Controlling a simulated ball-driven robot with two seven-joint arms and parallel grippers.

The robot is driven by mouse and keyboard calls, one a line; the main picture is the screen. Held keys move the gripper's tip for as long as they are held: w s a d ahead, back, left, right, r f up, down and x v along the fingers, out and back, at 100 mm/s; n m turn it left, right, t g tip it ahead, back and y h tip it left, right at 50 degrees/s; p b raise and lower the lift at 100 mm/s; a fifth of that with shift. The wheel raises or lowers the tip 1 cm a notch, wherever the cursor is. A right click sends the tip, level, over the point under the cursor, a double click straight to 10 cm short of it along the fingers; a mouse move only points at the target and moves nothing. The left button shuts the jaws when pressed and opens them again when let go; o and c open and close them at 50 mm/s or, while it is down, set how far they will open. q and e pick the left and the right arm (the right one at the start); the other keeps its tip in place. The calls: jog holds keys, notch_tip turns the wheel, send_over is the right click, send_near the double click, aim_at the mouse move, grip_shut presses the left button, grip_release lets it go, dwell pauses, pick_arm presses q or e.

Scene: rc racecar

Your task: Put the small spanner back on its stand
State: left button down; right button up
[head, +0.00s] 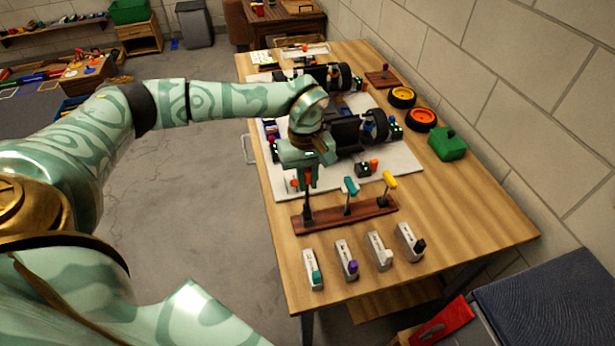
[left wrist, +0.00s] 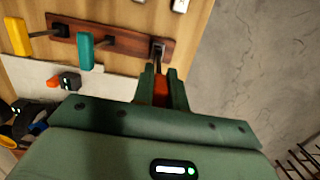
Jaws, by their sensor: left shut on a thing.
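The small spanner, with an orange-red handle (head: 308,176), is in my left gripper (head: 307,182), which is shut on that handle. The handle also shows between the fingers in the left wrist view (left wrist: 161,90). Its dark shaft points down to the left end of the wooden stand (head: 345,217), at a black holder (left wrist: 157,50). I cannot tell whether the shaft is seated in that holder. Teal-handled (head: 350,187) and yellow-handled (head: 389,181) tools stand upright along the same stand. My right gripper is not in view.
Several grey boxes with coloured knobs (head: 346,260) lie in front of the stand. Behind it are a white mat (head: 400,172) with the racecar chassis (head: 345,130), loose wheels (head: 422,119) and a green box (head: 447,145). The table's left edge is close to the stand.

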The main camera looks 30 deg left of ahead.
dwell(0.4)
pick_arm(q)
jog(key=shift+p, duration=0.55)
jog(key=shift+f+b, duration=0.85)
jog(key=shift+f, duration=1.1)
dwell(0.6)
jog(key=c, duration=1.3)
grip_release()
jog(key=r+p, duration=0.1)
jog(key=r, duration=0.4)
jog(key=w+a+r+p, duration=0.1)
jog(key=r, duration=0.4)
jog(key=r+p, duration=0.1)
jog(key=r, duration=0.5)
jog(key=shift+w+a+r, duration=0.1)
jog(key=shift+w+a, duration=0.05)
jog(key=shift+a, duration=0.15)
